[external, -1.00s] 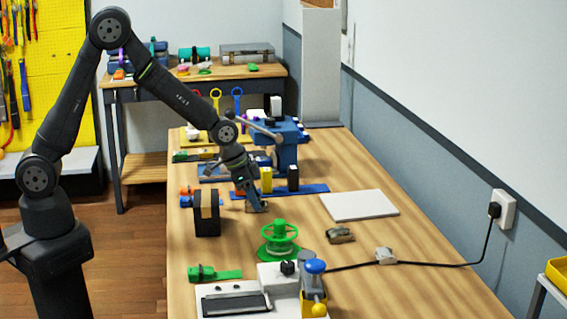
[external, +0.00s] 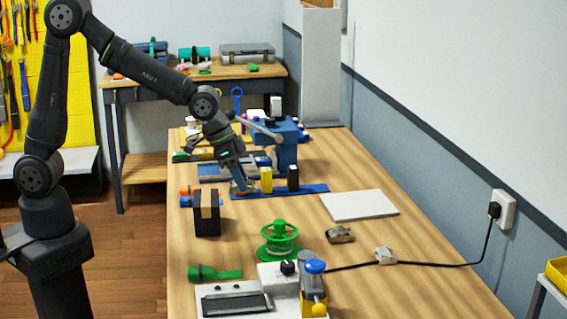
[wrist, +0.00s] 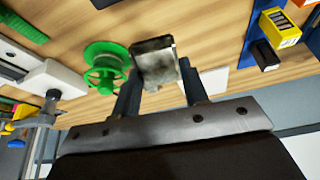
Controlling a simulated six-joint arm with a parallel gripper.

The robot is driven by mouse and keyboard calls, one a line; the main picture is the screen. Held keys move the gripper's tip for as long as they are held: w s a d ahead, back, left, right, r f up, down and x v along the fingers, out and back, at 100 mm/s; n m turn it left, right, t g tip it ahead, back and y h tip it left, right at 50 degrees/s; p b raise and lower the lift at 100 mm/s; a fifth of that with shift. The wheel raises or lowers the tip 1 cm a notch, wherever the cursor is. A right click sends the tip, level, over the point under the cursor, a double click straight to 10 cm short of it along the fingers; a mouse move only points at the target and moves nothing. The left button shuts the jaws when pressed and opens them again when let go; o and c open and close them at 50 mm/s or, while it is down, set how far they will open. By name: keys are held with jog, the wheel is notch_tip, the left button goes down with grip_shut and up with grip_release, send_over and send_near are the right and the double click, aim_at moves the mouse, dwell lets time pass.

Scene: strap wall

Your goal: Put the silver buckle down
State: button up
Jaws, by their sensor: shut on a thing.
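The silver buckle (wrist: 154,58), a worn grey metal block, is between the two fingers of my gripper (wrist: 160,70) in the wrist view. My gripper is shut on it. In the external view my gripper (external: 243,187) points down over the near left end of a blue strip (external: 308,189). The buckle is small and mostly hidden by the fingers there, and I cannot tell how high it is above the table. A second brownish metal buckle (external: 340,235) lies on the table to the right of the green spool (external: 279,238).
A black-and-tan block (external: 207,213) stands close in front of my gripper. Yellow (external: 266,180) and black (external: 293,178) blocks stand on the blue strip to its right. A blue vise (external: 285,145) is behind. A white plate (external: 359,205) lies right; bare wood surrounds it.

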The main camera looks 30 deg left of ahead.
jog(key=w+d+r+n, duration=0.1)
jog(key=w+d, duration=1.4)
jog(key=d, duration=0.1)
send_over(340, 199)
jog(key=a, duration=0.1)
jog(key=f, duration=0.6)
jog(key=shift+s+f, duration=0.35)
jog(key=shift+s, duration=0.05)
jog(key=shift+f, duration=2)
jog(key=shift+f, duration=0.1)
jog(key=o, duration=1)
